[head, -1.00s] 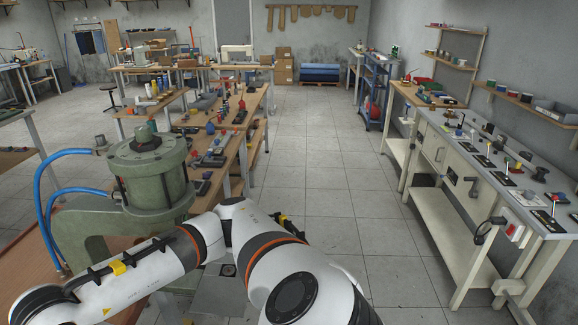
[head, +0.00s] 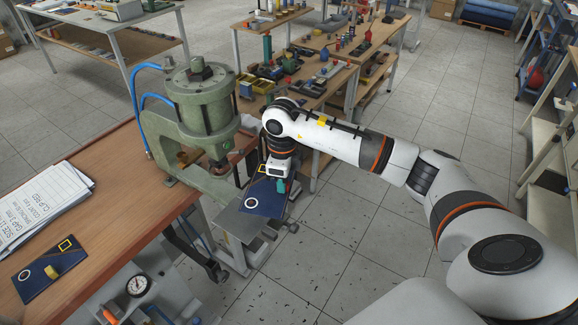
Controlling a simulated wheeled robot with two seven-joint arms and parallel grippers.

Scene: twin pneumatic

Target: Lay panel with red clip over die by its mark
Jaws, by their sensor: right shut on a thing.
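My right gripper (head: 276,182) is beside the green pneumatic press and is shut on a dark blue panel (head: 262,201). The panel has a white ring mark near its left corner and lies flat over, or just above, a grey metal plate (head: 238,224) at the front of the press. I cannot tell whether it touches the plate. No red clip shows on it; the gripper covers part of it. The die is not clearly distinguishable under the press ram (head: 218,165). Another dark blue panel (head: 38,280) with a yellow clip, white ring and yellow square lies on the bench. My left gripper is not in view.
The green press (head: 203,100) with blue hoses stands at the edge of the wooden bench (head: 120,190). Printed sheets (head: 40,205), one reading "CLIP RED", lie at the left. A pressure gauge (head: 138,286) is below.

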